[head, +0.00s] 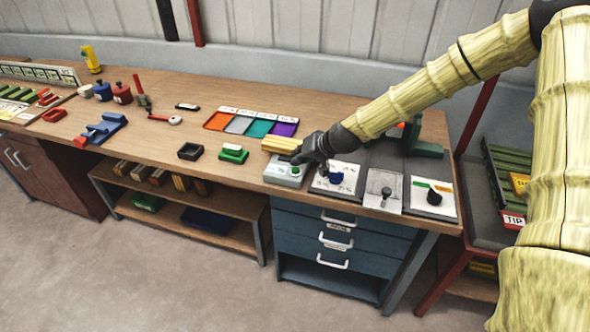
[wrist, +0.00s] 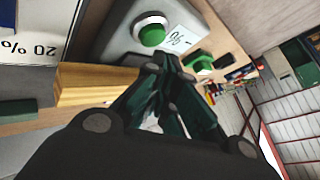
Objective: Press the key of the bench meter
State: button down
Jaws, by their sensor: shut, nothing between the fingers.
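The bench meter (head: 281,175) is a small pale grey box near the front edge of the wooden bench. Its round green key (head: 296,170) shows just below my gripper (head: 301,158) in the head view. In the wrist view the green key (wrist: 151,30) stands on the meter's grey top (wrist: 117,20), beside a white label with a % sign. My gripper (wrist: 160,68) is shut and empty. Its fingertips are close to the meter, below the key in that picture. I cannot tell whether they touch the meter.
A yellow wooden block (head: 280,145) lies behind the meter. Panels with knobs (head: 383,192) stand to its right. A green-and-white item (head: 233,153) and a black square tray (head: 190,151) are to its left. Coloured trays (head: 250,122) lie farther back.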

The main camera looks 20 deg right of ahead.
aim_at(298, 168)
jog(key=shift+f, duration=0.35)
jog(key=shift+s+f+b, duration=0.1)
jog(key=shift+f+b, duration=0.4)
jog(key=shift+b, duration=0.1)
dwell(1.0)
jog(key=shift+r, duration=0.1)
jog(key=shift+r+p, duration=0.55)
jog(key=shift+r, duration=0.3)
jog(key=shift+r+p, duration=1.55)
jog(key=shift+r, duration=0.95)
jog(key=shift+a, duration=0.1)
